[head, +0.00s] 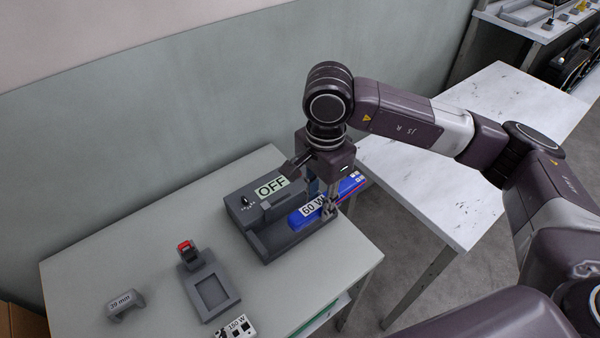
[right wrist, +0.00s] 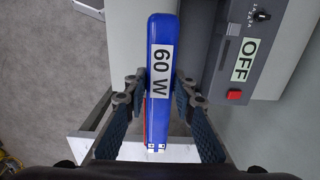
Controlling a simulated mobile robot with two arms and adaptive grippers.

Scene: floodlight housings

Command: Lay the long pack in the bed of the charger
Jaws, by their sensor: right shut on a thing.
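The long pack (head: 313,207) is blue with a white "60 W" label and a red strip along one side. My right gripper (head: 330,207) is shut on it, with a finger on each side. The pack also shows in the right wrist view (right wrist: 157,110), between the fingers (right wrist: 157,88). The charger (head: 240,206) is a dark grey box with an "OFF" sign and a low bed in front. The pack is over the bed, roughly lengthwise, and its right end reaches past the charger. I cannot tell whether it touches the bed floor. The charger's red button shows in the right wrist view (right wrist: 234,96).
A grey table (head: 150,245) carries the charger. To its left stand a grey holder (head: 209,290) with a red-topped part, a grey "39 mm" piece (head: 124,304) and a white "150 W" block (head: 235,327). A marble-topped table (head: 430,190) is at the right.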

